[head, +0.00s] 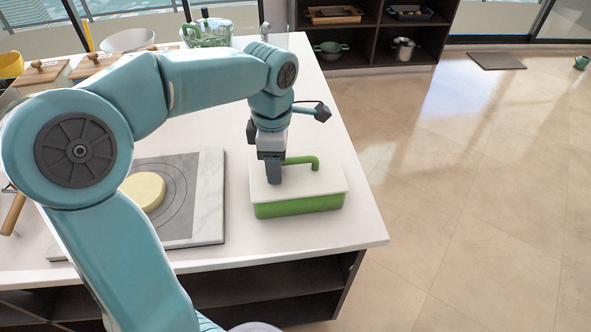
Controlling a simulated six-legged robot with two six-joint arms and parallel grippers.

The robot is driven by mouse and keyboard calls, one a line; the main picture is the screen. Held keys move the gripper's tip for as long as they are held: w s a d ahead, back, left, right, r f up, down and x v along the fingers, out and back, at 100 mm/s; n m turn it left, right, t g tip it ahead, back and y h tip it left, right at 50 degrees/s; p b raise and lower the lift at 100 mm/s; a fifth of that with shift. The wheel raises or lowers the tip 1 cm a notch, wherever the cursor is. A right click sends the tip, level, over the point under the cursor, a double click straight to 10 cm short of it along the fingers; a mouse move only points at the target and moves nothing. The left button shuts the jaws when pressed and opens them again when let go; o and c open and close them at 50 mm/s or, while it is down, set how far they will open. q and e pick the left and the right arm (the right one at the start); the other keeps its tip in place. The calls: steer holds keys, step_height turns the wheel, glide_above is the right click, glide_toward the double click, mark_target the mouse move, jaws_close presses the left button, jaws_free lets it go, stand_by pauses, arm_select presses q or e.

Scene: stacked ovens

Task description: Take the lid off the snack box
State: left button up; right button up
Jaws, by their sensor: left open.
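The snack box (300,207) is a green box on the white counter near its right end. Its white lid (318,188) lies flat on top and has a green bent handle (304,160). My left gripper (274,180) points down over the lid at the handle's left end. It is open, and its fingers hide part of the handle. I cannot tell whether the fingers touch the lid. My right gripper is not in view.
A marble board (208,205) with a round yellow piece (143,191) lies left of the box. Glass bowl (207,32), white bowl (127,40) and wooden boards stand at the back. The counter (345,228) ends just right of the box, with open floor beyond.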

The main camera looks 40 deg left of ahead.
arm_select(q)
steer(key=shift+w, duration=0.1)
steer(key=shift+c, duration=0.4)
steer(key=c, duration=0.5)
jaws_close()
steer(key=shift+r, duration=0.1)
